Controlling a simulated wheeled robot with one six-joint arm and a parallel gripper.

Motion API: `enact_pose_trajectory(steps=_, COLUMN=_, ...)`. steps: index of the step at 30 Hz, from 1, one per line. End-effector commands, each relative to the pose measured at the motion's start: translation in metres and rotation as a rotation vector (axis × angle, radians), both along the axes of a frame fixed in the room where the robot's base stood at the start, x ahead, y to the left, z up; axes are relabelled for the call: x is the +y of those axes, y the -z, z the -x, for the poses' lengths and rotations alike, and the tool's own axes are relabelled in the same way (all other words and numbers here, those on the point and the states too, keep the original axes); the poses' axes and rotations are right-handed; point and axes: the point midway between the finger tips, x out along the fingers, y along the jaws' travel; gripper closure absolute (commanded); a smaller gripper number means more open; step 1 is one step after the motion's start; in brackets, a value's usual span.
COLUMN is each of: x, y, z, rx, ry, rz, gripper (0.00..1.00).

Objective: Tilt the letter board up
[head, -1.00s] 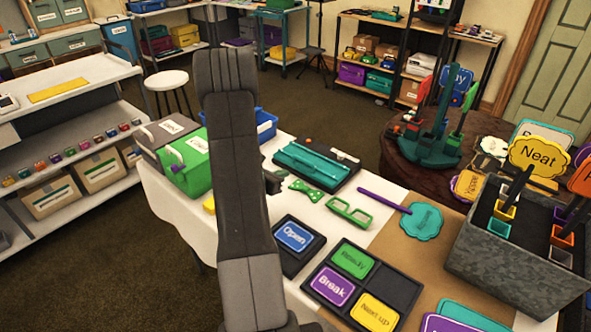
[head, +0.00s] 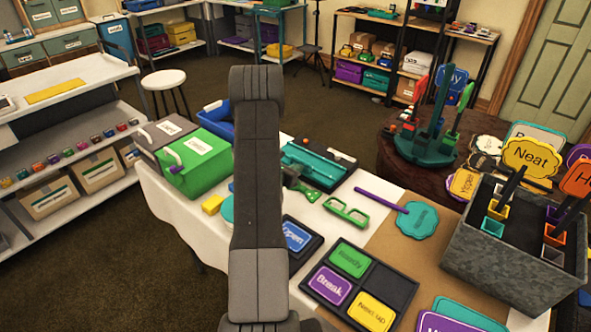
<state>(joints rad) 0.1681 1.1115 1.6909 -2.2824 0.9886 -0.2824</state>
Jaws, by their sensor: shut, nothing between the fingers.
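A flat teal panel in a dark frame, which may be the letter board (head: 322,168), lies at the back of the white-covered table. It appears to lie flat; no lettering on it is readable. My upright arm covers the area just left of it. The dark end of my gripper (head: 290,178) shows only partly, at the right side of my arm, by the board's near left corner. It looks shut with nothing held. Its fingertips are mostly hidden, and I cannot tell whether it touches the board.
A green bow-tie shape (head: 322,191) and green glasses (head: 346,213) lie in front of the board. The "Open" card tray (head: 312,250), a card tray (head: 391,283) and a grey sign bin (head: 490,262) stand nearer. A green box (head: 199,165) is left.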

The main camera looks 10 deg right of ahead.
Motion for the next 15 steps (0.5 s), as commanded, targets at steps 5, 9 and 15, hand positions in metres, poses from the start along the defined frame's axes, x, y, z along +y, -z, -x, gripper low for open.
enact_pose_trajectory(steps=5, x=0.0, y=-0.004, z=0.0, rx=0.01, ry=0.001, rz=-0.015, gripper=1.0)
enact_pose_trajectory(steps=9, x=-0.001, y=-0.008, z=-0.001, rx=0.03, ry=0.0, rz=-0.04, gripper=1.0)
enact_pose_trajectory(steps=15, x=-0.002, y=-0.012, z=-0.002, rx=0.046, ry=0.001, rz=-0.062, gripper=1.0)
